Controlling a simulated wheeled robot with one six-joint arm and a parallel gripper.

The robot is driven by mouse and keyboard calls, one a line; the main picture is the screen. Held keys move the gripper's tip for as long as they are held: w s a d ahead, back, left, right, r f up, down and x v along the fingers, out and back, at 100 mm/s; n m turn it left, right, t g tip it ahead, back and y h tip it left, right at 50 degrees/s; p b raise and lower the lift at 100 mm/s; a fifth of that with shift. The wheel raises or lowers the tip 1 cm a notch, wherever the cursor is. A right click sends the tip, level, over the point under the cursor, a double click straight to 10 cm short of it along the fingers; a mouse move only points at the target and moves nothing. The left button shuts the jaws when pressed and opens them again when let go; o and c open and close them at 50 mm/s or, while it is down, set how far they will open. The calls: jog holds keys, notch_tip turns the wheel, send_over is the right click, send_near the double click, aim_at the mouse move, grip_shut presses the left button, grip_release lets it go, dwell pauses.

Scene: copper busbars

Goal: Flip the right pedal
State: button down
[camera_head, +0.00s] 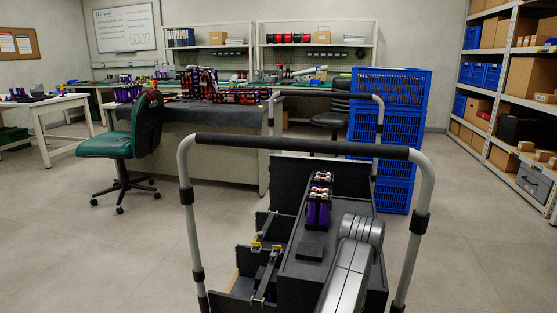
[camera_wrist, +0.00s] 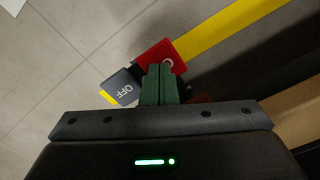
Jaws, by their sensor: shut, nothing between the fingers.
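In the wrist view, a red pedal (camera_wrist: 165,54) with a pale round mark lies just beyond my fingertips. A grey pedal (camera_wrist: 120,86) marked OFF sits beside it on the left. In this picture the red one is the right of the two. My gripper (camera_wrist: 160,72) has its green fingers shut together with nothing between them. The fingertips overlap the lower part of the red pedal in the picture; I cannot tell whether they touch it. The head view does not show the pedals or my gripper clearly.
A yellow strip (camera_wrist: 225,32) runs beside the pedals, with a dark surface to its right. Tiled floor lies to the left. In the head view, blue crates (camera_head: 381,140), a green chair (camera_head: 125,142) and a workbench (camera_head: 215,128) stand beyond the grey-railed cart.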

notch_tip(320, 180, up, 7)
jog(key=p, duration=0.3)
jog(key=shift+f, duration=0.1)
jog(key=shift+f, duration=0.1)
dwell(0.4)
notch_tip(320, 180, down, 7)
jog(key=b, duration=0.3)
jog(key=shift+r, duration=0.2)
